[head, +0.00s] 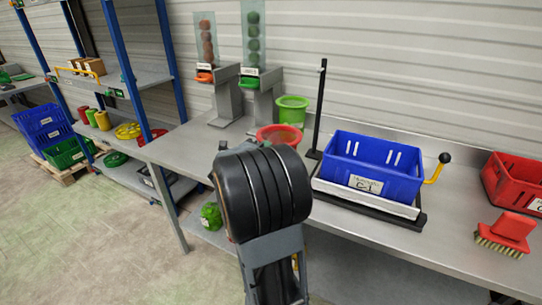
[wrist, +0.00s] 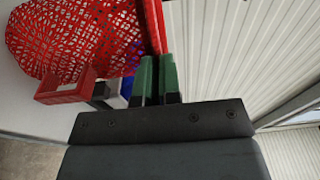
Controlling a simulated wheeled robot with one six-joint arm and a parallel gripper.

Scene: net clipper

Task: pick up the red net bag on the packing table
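The red net bag (wrist: 85,40) fills the upper left of the wrist view, an open red mesh with a thicker red rim along its right side. My gripper (wrist: 157,62) has two green-padded fingers close together, with the lower end of that rim between their tips. The gripper looks shut on the rim. In the head view, my black wrist hides the fingers; a round red rim with a greyish inside, which looks like the bag (head: 279,133), shows just behind it on the packing table (head: 350,215).
A green bucket (head: 291,110) stands behind the red rim, near two dispenser stands (head: 228,97). To the right are a black post (head: 318,110), a blue crate (head: 372,165) on a scale, a red brush (head: 507,233) and a red crate (head: 515,182).

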